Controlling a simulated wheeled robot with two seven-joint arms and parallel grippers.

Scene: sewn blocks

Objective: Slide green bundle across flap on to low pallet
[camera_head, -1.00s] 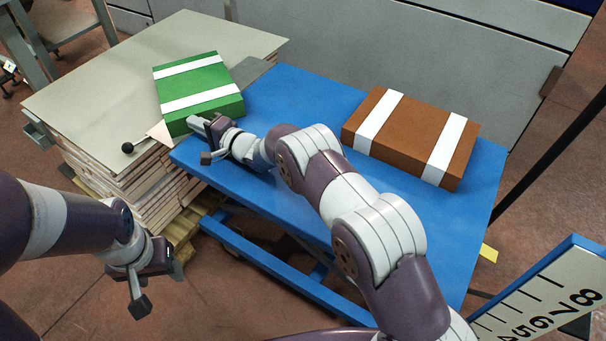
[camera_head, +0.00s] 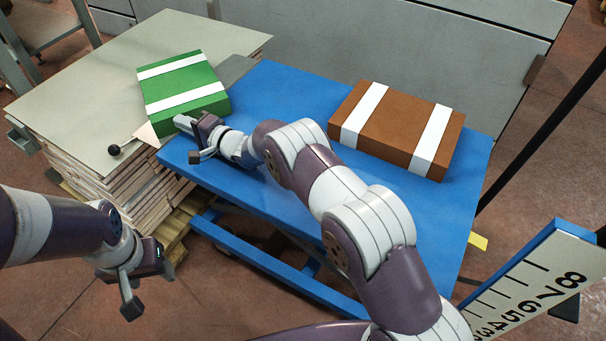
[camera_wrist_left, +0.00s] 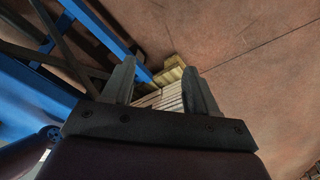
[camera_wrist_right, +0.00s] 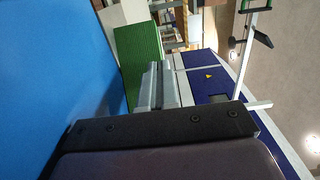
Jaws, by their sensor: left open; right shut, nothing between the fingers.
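The green bundle (camera_head: 184,92), a flat box with two white bands, lies at the right edge of the pale sheet stack (camera_head: 90,75), beside the blue table. A grey flap (camera_head: 238,68) shows behind it, and a pale piece (camera_head: 147,132) shows at its near left corner. My right gripper (camera_head: 184,121) is shut and empty at the bundle's near side; whether it touches cannot be told. In the right wrist view the bundle (camera_wrist_right: 138,58) lies just past the closed fingers (camera_wrist_right: 158,88). My left gripper (camera_head: 150,262) is open and empty over the floor, its fingers apart in the left wrist view (camera_wrist_left: 160,88).
A brown bundle (camera_head: 395,125) with white bands lies on the blue table (camera_head: 285,95), right of my right arm. A black knob (camera_head: 114,150) is at the stack's near edge. A numbered board (camera_head: 530,285) stands at lower right. Yellowish pallet wood (camera_wrist_left: 172,72) shows below the stack.

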